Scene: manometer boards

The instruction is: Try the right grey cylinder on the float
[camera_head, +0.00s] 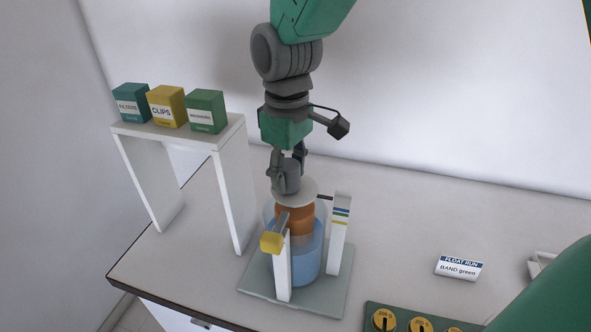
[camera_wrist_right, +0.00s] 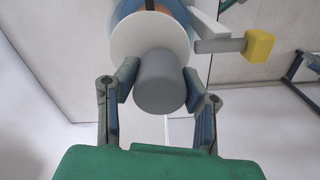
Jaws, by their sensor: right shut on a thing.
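A grey cylinder (camera_head: 287,178) is held between the fingers of my right gripper (camera_head: 287,172), just over the float. It also shows in the wrist view (camera_wrist_right: 159,82), between both fingers. The float has a pale round top plate (camera_head: 297,190) and an orange body (camera_head: 294,216). It stands in a clear vessel of blue liquid (camera_head: 308,262). The cylinder's lower end appears at the plate; I cannot tell whether it touches. A white post with coloured bands (camera_head: 339,230) stands right of the vessel. My left gripper is not in view.
A yellow-ended lever (camera_head: 271,242) sits on a white post at the vessel's front. A white shelf (camera_head: 232,130) with three labelled boxes stands left. A card (camera_head: 459,267) reads "FLOAT RUN, BAND green". A board with yellow discs (camera_head: 383,320) lies at the front. The table's back right is clear.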

